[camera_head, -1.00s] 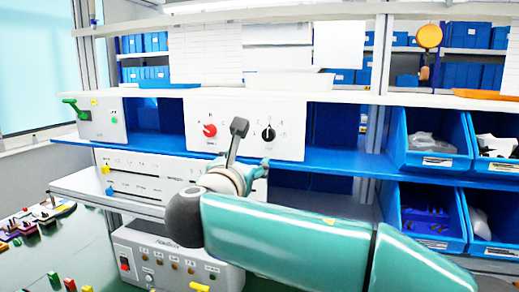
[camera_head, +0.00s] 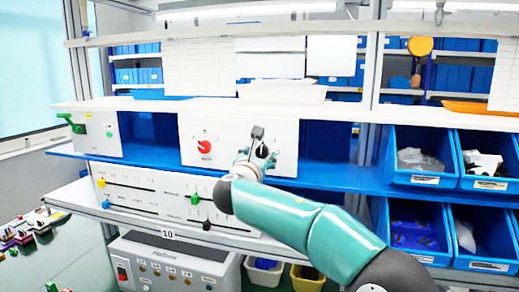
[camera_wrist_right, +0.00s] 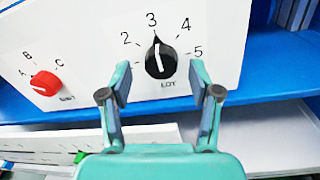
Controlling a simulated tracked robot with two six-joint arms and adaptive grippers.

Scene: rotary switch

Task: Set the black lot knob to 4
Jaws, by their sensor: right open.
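The black LOT knob (camera_wrist_right: 160,60) sits on the white panel (camera_wrist_right: 100,30), with its white pointer line toward 3. The numbers 2, 3, 4 and 5 show around it; any mark at its lower left is hard to make out. My right gripper (camera_wrist_right: 160,80) is open, its fingers to the left and right of the knob's lower part in the wrist view; I cannot tell whether they touch it. In the head view my right gripper (camera_head: 256,145) is in front of the knob and largely hides it. My left gripper is not in view.
A red knob (camera_wrist_right: 46,83) with letter marks is on the same panel to the left; it also shows in the head view (camera_head: 204,146). A slider panel (camera_head: 150,190) stands below the blue shelf (camera_head: 330,175). Blue bins (camera_head: 420,160) are at the right.

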